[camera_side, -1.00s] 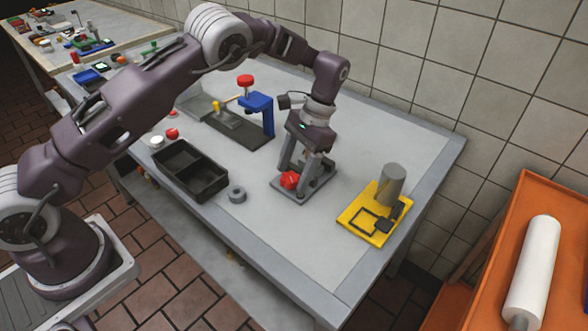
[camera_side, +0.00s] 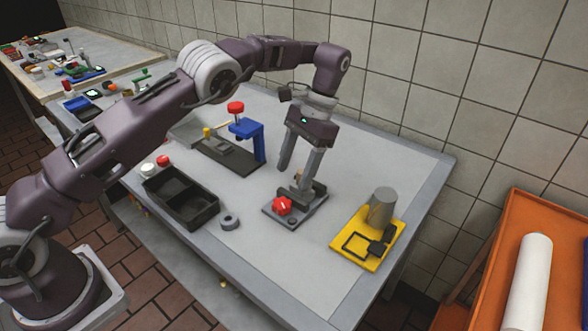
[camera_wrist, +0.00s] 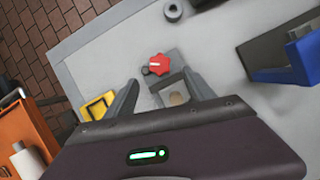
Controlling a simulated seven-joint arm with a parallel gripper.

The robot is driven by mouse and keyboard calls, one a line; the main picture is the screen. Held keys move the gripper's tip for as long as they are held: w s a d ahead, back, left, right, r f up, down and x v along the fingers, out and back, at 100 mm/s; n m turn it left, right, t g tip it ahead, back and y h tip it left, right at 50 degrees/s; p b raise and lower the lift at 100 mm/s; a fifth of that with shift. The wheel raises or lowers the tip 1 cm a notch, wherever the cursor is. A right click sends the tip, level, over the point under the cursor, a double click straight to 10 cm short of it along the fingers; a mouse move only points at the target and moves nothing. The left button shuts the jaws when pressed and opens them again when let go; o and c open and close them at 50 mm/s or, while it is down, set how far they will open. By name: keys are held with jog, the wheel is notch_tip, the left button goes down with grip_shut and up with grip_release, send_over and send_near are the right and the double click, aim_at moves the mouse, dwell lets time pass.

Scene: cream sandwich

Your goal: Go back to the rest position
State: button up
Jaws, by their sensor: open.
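My gripper (camera_side: 294,178) is open above the grey fixture (camera_side: 316,200) with the red knob (camera_side: 282,206). Its fingers are spread and nothing is held between them. One fingertip overlaps the fixture in the side view, so the exact gap is hard to tell. In the wrist view, the fingers of my gripper (camera_wrist: 163,92) stand on either side of the fixture, and the red knob (camera_wrist: 160,64) shows beyond them. A small tan round piece (camera_wrist: 177,98) shows in the fixture between the fingers.
A yellow plate (camera_side: 348,250) bearing a grey cylinder (camera_side: 382,207) is at the right. A blue stand (camera_side: 250,135) with a red top is behind. A tiled wall (camera_side: 400,100) borders the table.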

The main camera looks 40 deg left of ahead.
jog(key=s+a+r+n+t+h, duration=0.1)
jog(key=s+a+r+t, duration=0.1)
jog(key=s+r, duration=0.6)
jog(key=s+a+r+n+t+h, duration=0.1)
jog(key=s+a+r+t, duration=0.15)
jog(key=r, duration=0.95)
jog(key=s+f+t, duration=0.1)
jog(key=s+t, duration=0.1)
jog(key=s, duration=0.8)
jog(key=s+f+n+t, duration=0.1)
jog(key=s+f+t, duration=0.1)
jog(key=s, duration=0.9)
jog(key=shift+t+y, duration=0.4)
jog(key=shift+t, duration=0.25)
